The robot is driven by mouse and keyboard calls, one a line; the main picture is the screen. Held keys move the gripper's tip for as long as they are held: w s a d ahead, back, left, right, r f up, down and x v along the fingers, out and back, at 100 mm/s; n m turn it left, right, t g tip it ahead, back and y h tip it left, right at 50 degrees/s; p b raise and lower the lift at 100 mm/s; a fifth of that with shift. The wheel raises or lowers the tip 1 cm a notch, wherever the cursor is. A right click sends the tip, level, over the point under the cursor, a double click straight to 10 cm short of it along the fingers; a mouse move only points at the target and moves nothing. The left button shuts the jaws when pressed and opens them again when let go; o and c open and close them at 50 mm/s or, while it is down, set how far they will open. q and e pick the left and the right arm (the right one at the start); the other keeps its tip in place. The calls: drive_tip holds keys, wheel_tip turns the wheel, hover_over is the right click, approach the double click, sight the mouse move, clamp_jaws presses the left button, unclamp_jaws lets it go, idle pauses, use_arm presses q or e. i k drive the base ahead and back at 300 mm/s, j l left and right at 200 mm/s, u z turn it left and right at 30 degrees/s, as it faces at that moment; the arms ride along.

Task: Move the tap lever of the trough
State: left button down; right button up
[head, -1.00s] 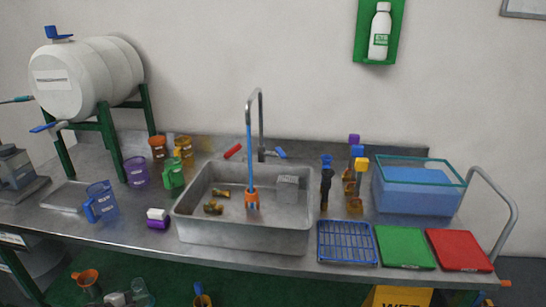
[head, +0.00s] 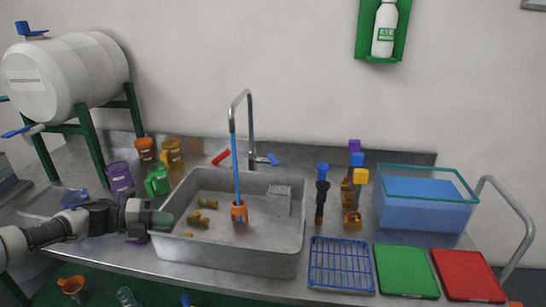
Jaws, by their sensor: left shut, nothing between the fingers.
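My left gripper (head: 163,221) is shut and empty at the trough's left front corner, well short of both levers. Whether it touches the rim I cannot tell. My right gripper is not in view.
Several coloured jugs and jars, including a green jug (head: 157,180), stand left of the trough. Bottles (head: 321,190) stand to its right, near a blue tank (head: 425,205). A blue rack (head: 341,265) and green board (head: 406,271) lie in front. Yellowish pieces (head: 198,219) lie inside the trough.

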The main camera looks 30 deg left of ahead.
sight(272, 159)
drive_tip(key=i, duration=1.1)
